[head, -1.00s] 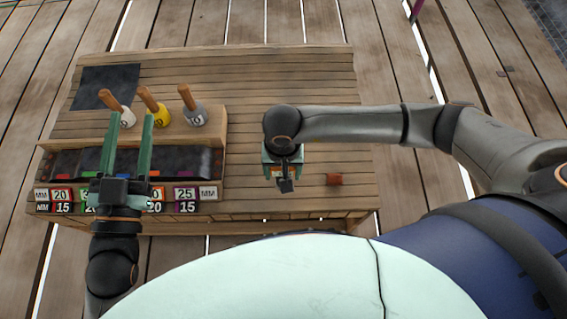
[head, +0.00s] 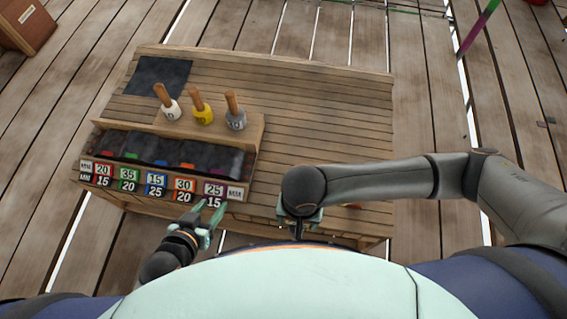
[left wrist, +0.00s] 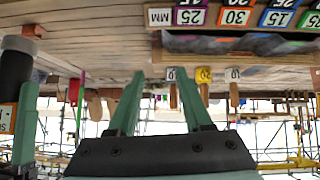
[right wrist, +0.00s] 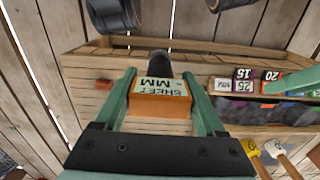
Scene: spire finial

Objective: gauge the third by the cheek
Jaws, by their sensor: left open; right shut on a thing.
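My right gripper (head: 299,228) is shut on an orange block with a pale face marked "SHEET MM" (right wrist: 160,98), at the table's front edge. The arm hides most of that block in the head view. My left gripper (head: 213,210) is open and empty, just in front of the rack's right end. A rack (head: 243,192) holds dark slots above paired number labels in red, green, blue, orange and purple. Three wooden-handled pieces stand on the ledge behind it: white (head: 171,110), yellow (head: 202,114) and grey (head: 235,119). Their numbers are hard to read.
A small red-orange block (right wrist: 103,84) lies on the slatted table (head: 330,110), partly hidden by my right arm in the head view. A dark mat (head: 158,77) lies at the table's back left. The table's back right is clear.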

